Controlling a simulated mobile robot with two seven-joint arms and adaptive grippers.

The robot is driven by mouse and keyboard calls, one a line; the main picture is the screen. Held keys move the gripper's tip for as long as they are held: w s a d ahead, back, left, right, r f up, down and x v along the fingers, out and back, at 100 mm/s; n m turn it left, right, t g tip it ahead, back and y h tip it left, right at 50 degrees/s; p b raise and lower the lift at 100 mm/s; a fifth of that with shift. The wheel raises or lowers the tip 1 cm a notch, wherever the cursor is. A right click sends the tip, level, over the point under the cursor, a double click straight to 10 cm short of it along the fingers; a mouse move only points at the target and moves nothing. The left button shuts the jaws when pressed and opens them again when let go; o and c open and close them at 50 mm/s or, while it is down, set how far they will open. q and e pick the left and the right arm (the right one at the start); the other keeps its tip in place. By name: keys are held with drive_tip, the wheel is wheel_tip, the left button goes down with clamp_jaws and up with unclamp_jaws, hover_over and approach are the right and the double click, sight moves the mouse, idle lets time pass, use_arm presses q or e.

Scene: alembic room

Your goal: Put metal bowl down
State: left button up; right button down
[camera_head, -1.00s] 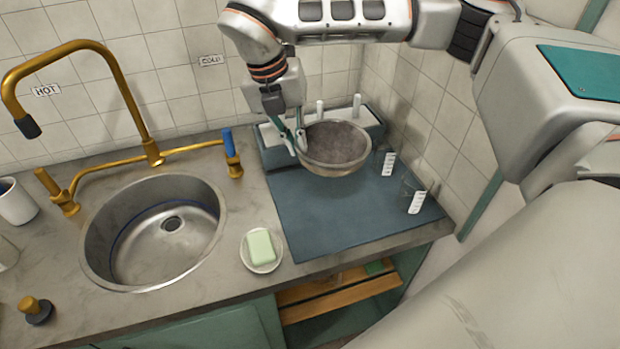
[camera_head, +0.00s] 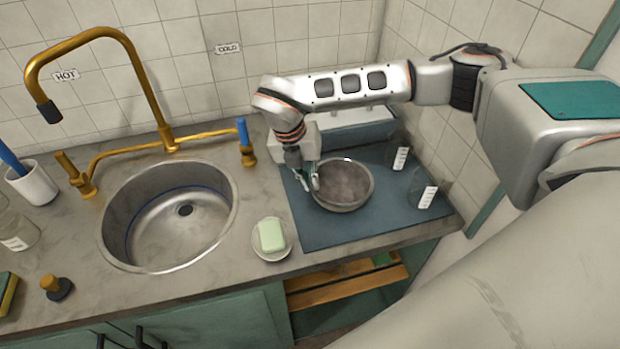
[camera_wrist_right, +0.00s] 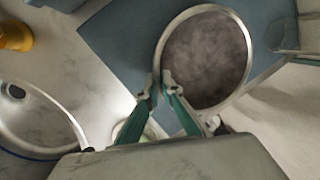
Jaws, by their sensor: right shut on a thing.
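The metal bowl (camera_head: 345,186) is round, grey and upright, over the blue-grey mat (camera_head: 325,233) right of the sink. It looks to be at or just above the mat; I cannot tell whether it touches. My right gripper (camera_head: 312,184) is shut on the bowl's left rim. In the right wrist view the bowl (camera_wrist_right: 208,60) shows from above with a cloudy grey inside, and the fingers (camera_wrist_right: 168,88) pinch its near rim. My left gripper is not in view.
Two small glass beakers (camera_head: 399,158) (camera_head: 427,197) stand at the mat's right side. A dish with green soap (camera_head: 271,235) sits at its left, beside the round sink (camera_head: 170,215). A rack (camera_head: 350,128) stands behind, partly hidden by my arm. The mat's front is clear.

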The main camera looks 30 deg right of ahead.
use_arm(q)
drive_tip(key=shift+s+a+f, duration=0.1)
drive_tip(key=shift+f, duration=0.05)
use_arm(e)
drive_tip(key=c, duration=2.2)
unclamp_jaws()
